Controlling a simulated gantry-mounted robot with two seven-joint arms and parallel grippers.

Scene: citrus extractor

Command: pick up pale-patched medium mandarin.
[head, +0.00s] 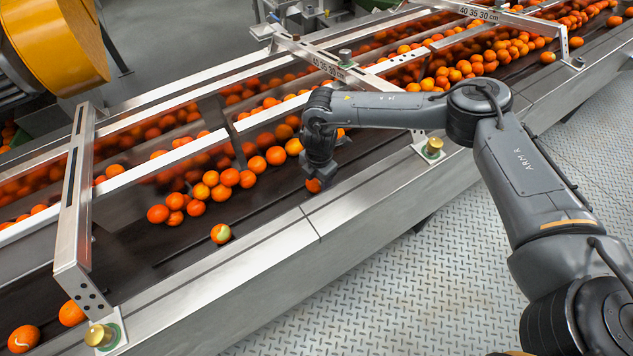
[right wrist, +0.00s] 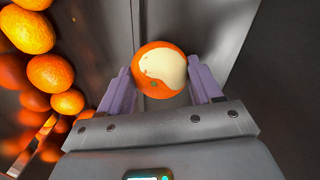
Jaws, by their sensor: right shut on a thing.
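The pale-patched mandarin (right wrist: 152,82) sits between the two purple-grey fingers of my right gripper (right wrist: 163,86) in the right wrist view. It is orange with a large cream patch on its face. In the head view my right gripper (head: 318,178) points down over the near side of the dark conveyor belt, and the mandarin (head: 313,186) shows just below it. My right gripper is shut on this mandarin. I cannot tell how far it is above the belt. My left gripper is not in view.
Another mandarin with a pale patch (head: 221,233) lies alone on the belt (head: 150,245) to the left. Many oranges fill the lanes behind. Metal cross-frames (head: 75,215) span the conveyor left and right of my gripper. A steel rail (head: 250,262) runs along the near edge.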

